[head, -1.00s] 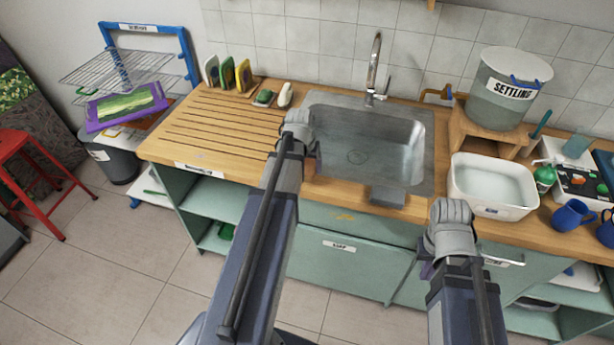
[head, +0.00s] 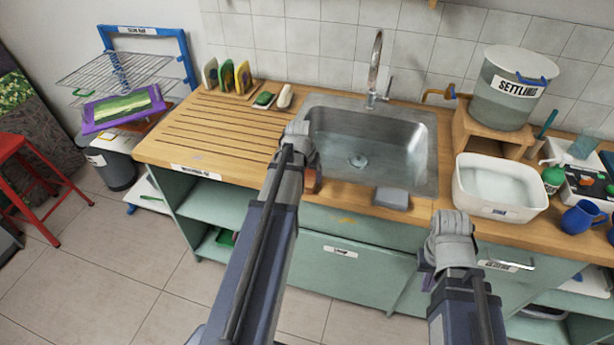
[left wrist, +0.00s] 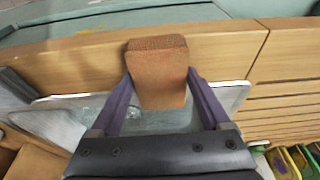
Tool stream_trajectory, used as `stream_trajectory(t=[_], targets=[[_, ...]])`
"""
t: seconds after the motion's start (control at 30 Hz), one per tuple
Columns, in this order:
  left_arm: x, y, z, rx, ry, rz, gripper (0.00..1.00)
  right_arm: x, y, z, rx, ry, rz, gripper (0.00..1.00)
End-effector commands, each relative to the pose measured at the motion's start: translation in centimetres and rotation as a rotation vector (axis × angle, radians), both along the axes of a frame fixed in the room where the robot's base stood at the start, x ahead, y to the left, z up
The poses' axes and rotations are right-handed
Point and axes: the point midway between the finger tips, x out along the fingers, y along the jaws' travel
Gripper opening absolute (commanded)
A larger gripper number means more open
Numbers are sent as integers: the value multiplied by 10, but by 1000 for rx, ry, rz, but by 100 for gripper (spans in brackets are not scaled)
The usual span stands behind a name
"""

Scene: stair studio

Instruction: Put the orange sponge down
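The orange sponge (left wrist: 157,72) is a small orange-brown block between the two purple fingers of my left gripper in the left wrist view, with a finger against each side. In the head view my left gripper (head: 308,172) is at the front left of the sink, over the wooden counter. Only a sliver of the sponge (head: 314,182) shows beside it there. I cannot tell whether the sponge touches the counter. My right gripper (head: 438,270) is in front of the counter edge, below the white basin. Its fingers are mostly hidden behind the wrist.
The metal sink (head: 375,150) is empty. A grey block (head: 391,198) lies at its front rim. A white basin (head: 498,207) stands to the right, below the settling bucket (head: 508,105). The ribbed drainboard (head: 220,130) is clear; a rack of coloured sponges (head: 228,77) stands behind it.

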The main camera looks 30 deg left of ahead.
Motion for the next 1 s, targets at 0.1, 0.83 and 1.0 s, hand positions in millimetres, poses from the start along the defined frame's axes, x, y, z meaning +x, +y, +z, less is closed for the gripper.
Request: stream_trajectory(t=[0.1, 0.83, 1.0], targets=[[0, 0, 1, 0, 0, 0, 95, 0, 0, 1, 0, 0, 0, 0], [-6, -1, 34, 0, 0, 0, 100, 0, 0, 34, 0, 0, 0, 0], [-13, -3, 60, 0, 0, 0, 100, 0, 0, 60, 0, 0, 0, 0]])
